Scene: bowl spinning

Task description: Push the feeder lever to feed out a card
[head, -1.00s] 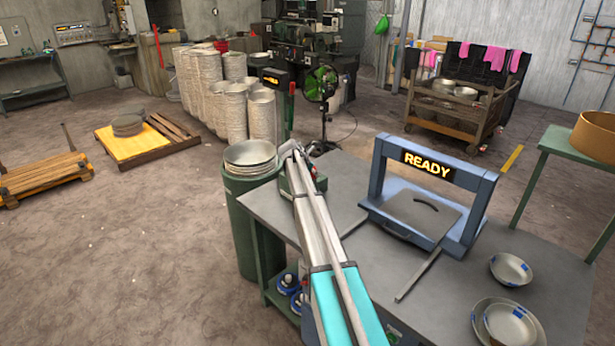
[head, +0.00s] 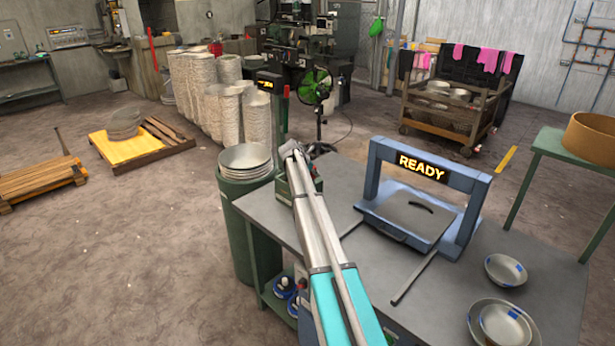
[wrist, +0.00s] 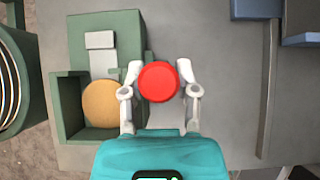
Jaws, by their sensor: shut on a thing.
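The feeder is a green box-like unit (wrist: 105,27) at the table's left end in the wrist view, with a grey block on it. A tan round disc (wrist: 101,103) lies in its open tray. The lever's round red knob (wrist: 158,82) sits just right of the feeder, and its shaft is hidden beneath the knob. My gripper (wrist: 158,80) is shut on the knob, one finger on each side. In the head view my gripper (head: 292,152) is over the feeder (head: 283,188), which my arm partly covers.
A blue press frame (head: 372,170) with a READY sign stands on the grey table (head: 350,225), right of my arm. A long bar (head: 413,278) sticks out from it. A green barrel (head: 232,215) topped with metal bowls stands close left.

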